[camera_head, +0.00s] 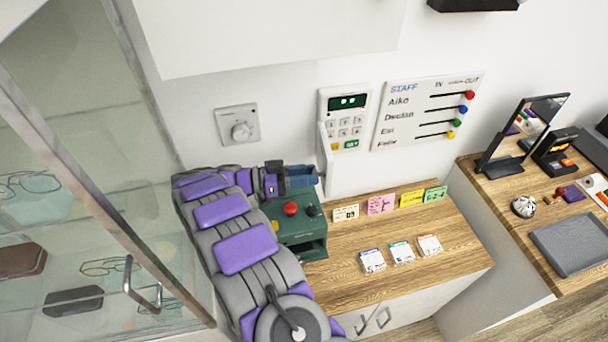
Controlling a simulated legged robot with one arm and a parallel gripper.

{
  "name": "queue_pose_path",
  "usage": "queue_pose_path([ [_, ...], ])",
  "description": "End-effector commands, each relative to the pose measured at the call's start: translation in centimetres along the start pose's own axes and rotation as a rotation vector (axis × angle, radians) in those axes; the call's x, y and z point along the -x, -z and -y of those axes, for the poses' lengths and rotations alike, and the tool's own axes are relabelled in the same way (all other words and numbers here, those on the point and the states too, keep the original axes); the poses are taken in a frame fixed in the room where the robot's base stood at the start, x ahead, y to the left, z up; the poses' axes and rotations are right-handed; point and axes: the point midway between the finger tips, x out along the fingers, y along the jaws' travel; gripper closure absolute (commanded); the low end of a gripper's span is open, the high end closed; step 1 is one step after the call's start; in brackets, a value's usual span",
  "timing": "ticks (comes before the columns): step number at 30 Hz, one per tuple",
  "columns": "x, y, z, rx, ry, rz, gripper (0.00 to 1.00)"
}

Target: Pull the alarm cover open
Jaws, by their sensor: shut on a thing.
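The alarm panel (342,112) is a white box on the wall with a dark green display and a keypad with a yellow and a green key. Its white cover (328,160) is swung away from the keypad and shows nearly edge-on below and left of the keys, which are in plain view. My gripper (317,177), with blue fingers, comes in from the left and is shut on the cover's edge. The fingers partly hide the contact point.
A green box (293,228) with a red knob stands below my gripper. Small cards (380,205) stand on the wooden counter (335,268). A staff board (428,110) hangs right of the panel, a dial (239,126) left. A glass cabinet (75,190) fills the left.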

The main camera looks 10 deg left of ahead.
Motion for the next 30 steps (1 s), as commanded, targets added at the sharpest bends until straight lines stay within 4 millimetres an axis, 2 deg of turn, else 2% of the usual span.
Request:
queue_pose_path([
  [2,0.1,0.2,0.2,-0.005,0.004,-0.004,1.0],
  [3,0.1,0.2,0.2,-0.005,0.004,-0.004,0.62],
  [10,0.3,0.2,0.0,-0.004,0.002,-0.004,0.4],
  [20,0.2,0.5,-0.1,-0.004,0.002,-0.003,0.39],
  [30,0.5,3.9,-1.2,-0.002,0.003,-0.003,0.39],
])
